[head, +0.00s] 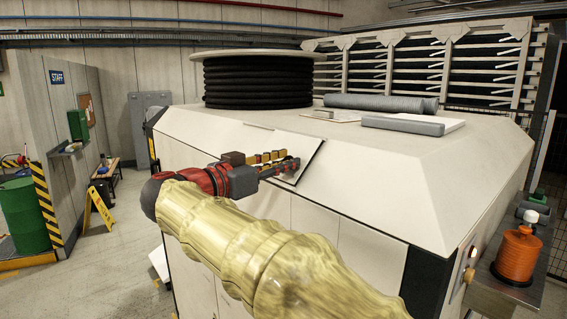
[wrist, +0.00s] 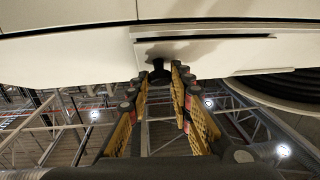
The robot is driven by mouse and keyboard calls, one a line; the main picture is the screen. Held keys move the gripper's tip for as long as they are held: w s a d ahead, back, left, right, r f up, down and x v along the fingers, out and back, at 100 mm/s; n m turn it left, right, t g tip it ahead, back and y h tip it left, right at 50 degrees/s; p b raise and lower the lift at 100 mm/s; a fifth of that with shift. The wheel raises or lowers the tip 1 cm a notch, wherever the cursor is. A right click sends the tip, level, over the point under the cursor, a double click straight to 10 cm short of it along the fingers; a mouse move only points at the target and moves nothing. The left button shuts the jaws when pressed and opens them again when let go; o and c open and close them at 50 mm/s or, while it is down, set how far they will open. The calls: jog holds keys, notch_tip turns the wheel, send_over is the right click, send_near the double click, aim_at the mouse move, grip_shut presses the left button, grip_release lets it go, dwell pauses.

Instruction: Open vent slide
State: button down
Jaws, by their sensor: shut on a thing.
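The vent slide (head: 312,150) is a pale flat plate on the sloped front face of the large off-white cabinet. In the wrist view its plate (wrist: 225,55) spans the upper middle, with a small dark knob (wrist: 158,70) below it. My gripper (head: 290,165), with yellow and dark fingers, reaches the plate's lower part from the left. In the wrist view my gripper (wrist: 160,78) has its fingertips on either side of the knob and is shut on it. The fingers hide part of the knob, and the opening behind the plate cannot be made out.
The cabinet top (head: 400,135) holds a black hose coil (head: 258,82), a grey roll (head: 380,103) and a flat grey block (head: 402,125). An orange container (head: 518,255) stands on a side shelf at right. A yellow floor sign (head: 99,208) stands at left on open floor.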

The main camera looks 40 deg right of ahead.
jog(key=shift+w, duration=0.15)
jog(key=w+b, duration=0.2)
jog(key=w, duration=1.4)
jog(key=shift+w+a, duration=0.2)
jog(key=shift+a, duration=0.1)
jog(key=c, duration=1.6)
grip_release()
jog(key=shift+a, duration=0.1)
jog(key=a, duration=0.4)
jog(key=s+a, duration=0.1)
jog(key=a, duration=0.6)
jog(key=shift+s+a, duration=0.3)
jog(key=shift+a, duration=0.05)
